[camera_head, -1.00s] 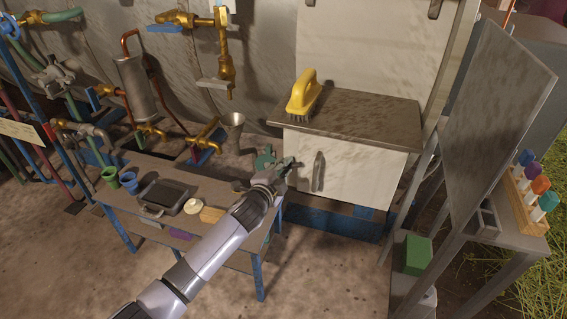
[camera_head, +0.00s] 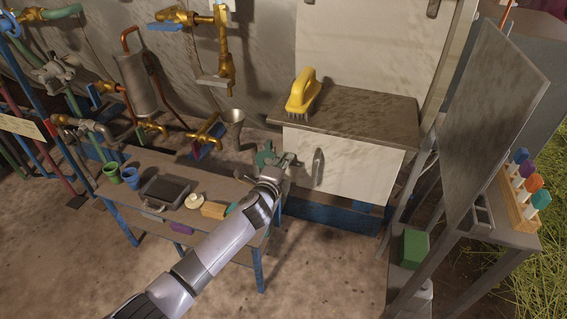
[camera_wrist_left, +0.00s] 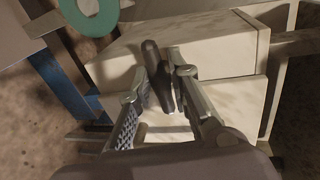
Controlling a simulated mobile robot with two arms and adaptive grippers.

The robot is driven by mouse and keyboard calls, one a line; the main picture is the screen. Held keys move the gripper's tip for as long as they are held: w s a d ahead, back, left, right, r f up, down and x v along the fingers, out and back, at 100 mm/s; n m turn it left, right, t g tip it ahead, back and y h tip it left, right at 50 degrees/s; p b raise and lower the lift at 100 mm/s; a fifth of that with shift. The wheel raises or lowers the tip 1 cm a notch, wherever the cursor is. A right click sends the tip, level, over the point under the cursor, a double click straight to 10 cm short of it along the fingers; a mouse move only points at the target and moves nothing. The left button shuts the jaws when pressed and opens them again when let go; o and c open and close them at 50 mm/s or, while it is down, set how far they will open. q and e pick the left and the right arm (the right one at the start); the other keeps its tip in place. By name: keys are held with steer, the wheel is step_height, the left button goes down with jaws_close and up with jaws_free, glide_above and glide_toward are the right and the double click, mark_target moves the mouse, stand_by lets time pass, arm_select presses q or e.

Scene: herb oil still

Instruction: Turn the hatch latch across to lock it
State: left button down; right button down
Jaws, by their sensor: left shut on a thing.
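The hatch is the pale front of a white cabinet (camera_head: 350,165). A grey upright handle (camera_head: 318,168) sits on this front, to the right of my left gripper. My left gripper (camera_head: 290,161) is at the left edge of the front. In the left wrist view its fingers (camera_wrist_left: 158,95) are shut on a dark, rounded lever, which looks like the hatch latch (camera_wrist_left: 153,62). The lever's lower part lies between the fingers, and its base is hidden. In the head view the gripper covers the latch. My right gripper is not in view.
A yellow brush (camera_head: 302,92) stands on the cabinet's grey top. A low table (camera_head: 150,212) with green and blue cups and a dark tray is at left. A grey panel (camera_head: 497,125) stands at right. A green ring (camera_wrist_left: 90,12) is near my gripper.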

arm_select(q)
steer(key=shift+s+d+f, duration=0.1)
steer(key=shift+s+f, duration=0.05)
steer(key=shift+f, duration=0.15)
steer(key=c, duration=1.6)
jaws_free()
steer(key=shift+o, duration=0.2)
steer(key=shift+r, duration=0.1)
steer(key=v, duration=1.2)
steer(key=shift+r, duration=0.1)
